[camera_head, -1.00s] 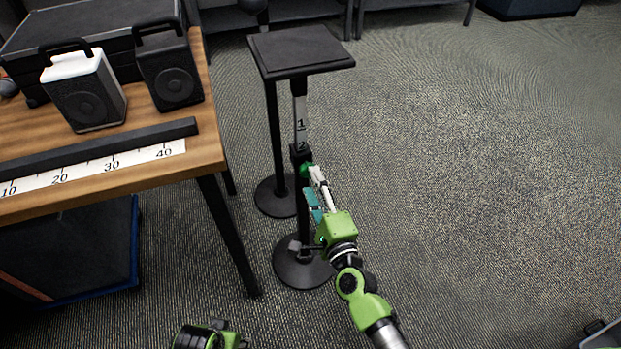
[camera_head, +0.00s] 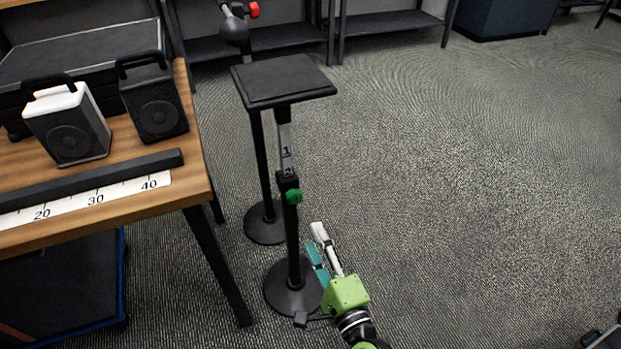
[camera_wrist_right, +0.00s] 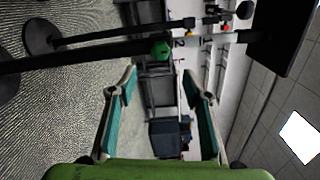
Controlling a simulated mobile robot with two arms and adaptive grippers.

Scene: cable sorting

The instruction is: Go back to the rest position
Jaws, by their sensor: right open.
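My right gripper (camera_head: 322,252) is low in the head view, just right of the black stand's lower pole. Its white and teal fingers are apart and hold nothing. In the right wrist view its two fingers (camera_wrist_right: 160,112) are spread wide with nothing between them. A black stand (camera_head: 291,235) with a green knob (camera_head: 294,197) and a scale marked 1 and 2 is up and left of the gripper. The green knob also shows in the right wrist view (camera_wrist_right: 161,50), beyond the fingertips and apart from them. My left gripper does not show now.
A flat black platform (camera_head: 283,79) tops the stands. A wooden table (camera_head: 190,185) at left holds a white speaker (camera_head: 67,124), a dark speaker (camera_head: 153,100) and a ruler strip (camera_head: 70,205). Shelves (camera_head: 385,24) line the back.

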